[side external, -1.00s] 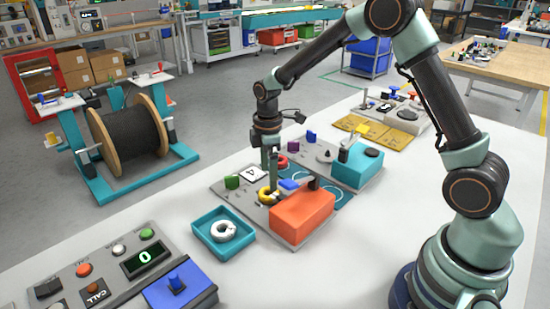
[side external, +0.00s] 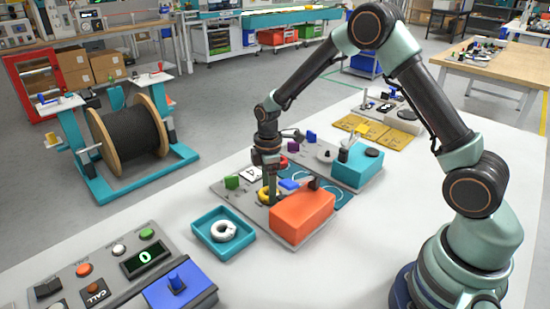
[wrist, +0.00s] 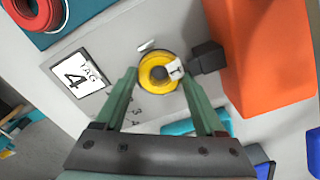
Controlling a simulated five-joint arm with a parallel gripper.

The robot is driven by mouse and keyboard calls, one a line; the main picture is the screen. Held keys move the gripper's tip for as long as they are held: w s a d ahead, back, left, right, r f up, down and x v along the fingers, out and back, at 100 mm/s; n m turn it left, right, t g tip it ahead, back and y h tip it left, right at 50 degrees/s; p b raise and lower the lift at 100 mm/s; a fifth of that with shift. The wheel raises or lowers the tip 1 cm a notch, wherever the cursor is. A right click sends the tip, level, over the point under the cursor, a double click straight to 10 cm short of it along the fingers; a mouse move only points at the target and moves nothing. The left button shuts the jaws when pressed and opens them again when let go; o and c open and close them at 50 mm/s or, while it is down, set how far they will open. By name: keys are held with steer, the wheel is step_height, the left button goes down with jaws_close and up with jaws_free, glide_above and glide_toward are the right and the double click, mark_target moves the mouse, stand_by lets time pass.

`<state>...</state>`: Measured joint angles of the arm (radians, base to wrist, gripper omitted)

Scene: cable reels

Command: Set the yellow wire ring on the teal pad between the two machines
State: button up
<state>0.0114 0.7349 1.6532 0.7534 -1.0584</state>
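The yellow wire ring (side external: 264,192) lies on the grey board beside the orange machine (side external: 302,213). In the wrist view the ring (wrist: 146,77) has a white tag and sits close to the orange machine's black nozzle. My gripper (wrist: 158,70) is open, its green fingers on either side of the ring; whether they touch it I cannot tell. In the side view my gripper (side external: 271,190) points down at the ring and partly hides it. The teal pad (side external: 340,195), with white outlines, shows between the orange machine and the teal machine (side external: 356,171), partly hidden.
A teal tray (side external: 207,241) holding a white ring stands left of the orange machine. A card marked 4 (wrist: 75,74) lies on the board.

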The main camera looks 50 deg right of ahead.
steer(key=shift+r, duration=0.1)
steer(key=c, duration=0.4)
steer(key=shift+r, duration=3.7)
steer(key=shift+r, duration=0.1)
step_height(320, 180, up, 5)
steer(key=s+d, duration=1)
steer(key=d, duration=0.3)
steer(key=f, duration=0.4)
steer(key=s+f, duration=0.1)
steer(key=f, duration=0.2)
steer(key=shift+d+f, duration=0.1)
steer(key=shift+d, duration=0.2)
steer(key=shift+f, duration=2.55)
